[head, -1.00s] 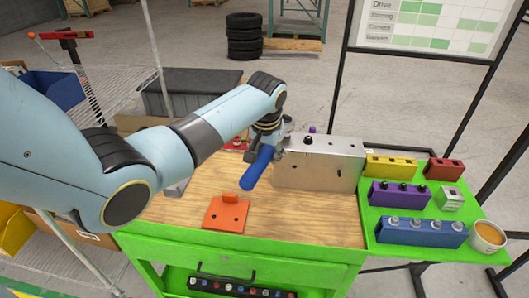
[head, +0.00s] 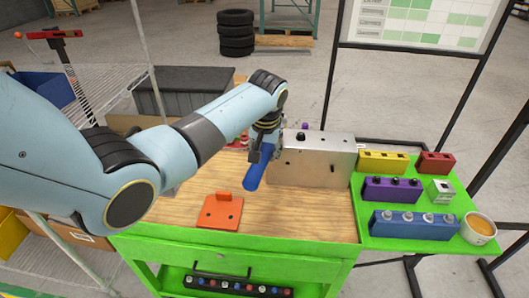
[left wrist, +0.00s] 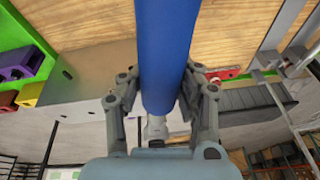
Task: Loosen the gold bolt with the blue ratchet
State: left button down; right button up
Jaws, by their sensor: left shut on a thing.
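The blue ratchet (head: 256,172) is in my left gripper (head: 262,150), at the left end of the metal chassis block. In the left wrist view the ratchet's blue handle (left wrist: 163,50) runs between the two fingers of my left gripper (left wrist: 158,100), which are shut on it. The grey chassis block (head: 315,163) stands on the wooden table, with dark holes and a black knob on top. It also shows in the left wrist view (left wrist: 88,70). I cannot make out the gold bolt; the ratchet's head is mostly hidden behind my gripper. My right gripper is not in view.
An orange bracket (head: 221,210) lies on the wooden table (head: 285,220). A green side shelf (head: 415,235) at the right holds yellow, red, purple and blue socket blocks and a round cup (head: 478,228).

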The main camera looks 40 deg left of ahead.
pick_arm(q)
jog(key=shift+w+r, duration=0.15)
jog(key=shift+r, duration=3.4)
